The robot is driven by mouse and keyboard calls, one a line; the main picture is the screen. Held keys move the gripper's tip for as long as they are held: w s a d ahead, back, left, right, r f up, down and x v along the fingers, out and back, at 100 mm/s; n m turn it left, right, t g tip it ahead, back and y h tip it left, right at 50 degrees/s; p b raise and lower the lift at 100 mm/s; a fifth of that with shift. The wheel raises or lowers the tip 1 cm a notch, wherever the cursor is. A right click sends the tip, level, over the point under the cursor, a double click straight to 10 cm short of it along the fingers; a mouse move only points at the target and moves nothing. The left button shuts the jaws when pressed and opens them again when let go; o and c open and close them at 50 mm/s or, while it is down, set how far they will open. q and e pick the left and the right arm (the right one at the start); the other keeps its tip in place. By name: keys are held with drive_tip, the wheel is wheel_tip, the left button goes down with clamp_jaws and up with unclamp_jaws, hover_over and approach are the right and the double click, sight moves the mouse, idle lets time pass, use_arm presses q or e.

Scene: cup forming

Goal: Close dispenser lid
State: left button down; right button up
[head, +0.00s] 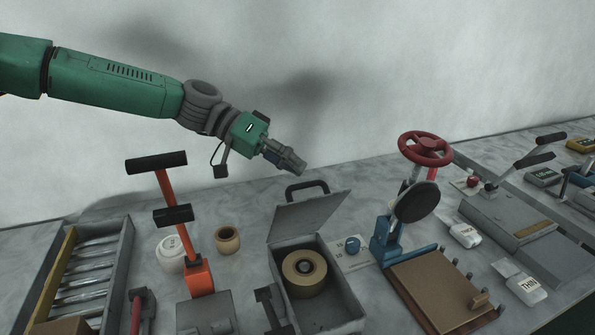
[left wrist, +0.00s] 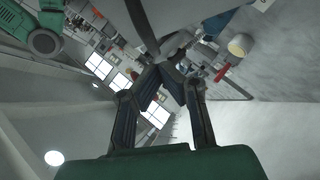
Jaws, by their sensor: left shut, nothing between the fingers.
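The dispenser is a grey metal box (head: 335,312) at the bottom middle of the head view. Its lid (head: 310,217) stands open, tilted up at the back, with a dark handle (head: 306,189) on its upper edge. A brown and cream roll (head: 304,272) lies inside the box. My left gripper (head: 298,167) is shut and empty, in the air just above and behind the lid's handle, apart from it in the picture. In the left wrist view its fingers (left wrist: 165,75) come together at the tips. My right gripper is not in view.
Left of the dispenser stand an orange lever press (head: 200,278), a small tan cup (head: 227,239) and a white pot (head: 171,252). A blue press with a red wheel (head: 425,148) rises to the right. A blue knob (head: 352,244) sits close to the box. The wall is behind.

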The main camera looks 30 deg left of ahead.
sight(311, 202)
use_arm(q)
drive_tip(key=shift+s+d+f, duration=0.15)
drive_tip(key=shift+s+f, duration=0.3)
drive_tip(key=shift+f, duration=0.05)
drive_tip(key=shift+d, duration=0.3)
drive_tip(key=shift+m+t+y, duration=0.3)
drive_tip(key=shift+m+y, duration=0.1)
drive_tip(key=shift+y, duration=0.1)
drive_tip(key=shift+s+d+f+b, duration=0.1)
drive_tip(key=shift+s+d+f, duration=0.25)
drive_tip(key=shift+s+d, duration=0.3)
drive_tip(key=shift+s+d+f+b, duration=0.15)
drive_tip(key=shift+s+d+f, duration=0.3)
drive_tip(key=shift+d, duration=0.2)
drive_tip(key=shift+s+d+f+b, duration=0.1)
drive_tip(key=shift+s+d+f, duration=0.2)
drive_tip(key=shift+s+d, duration=0.35)
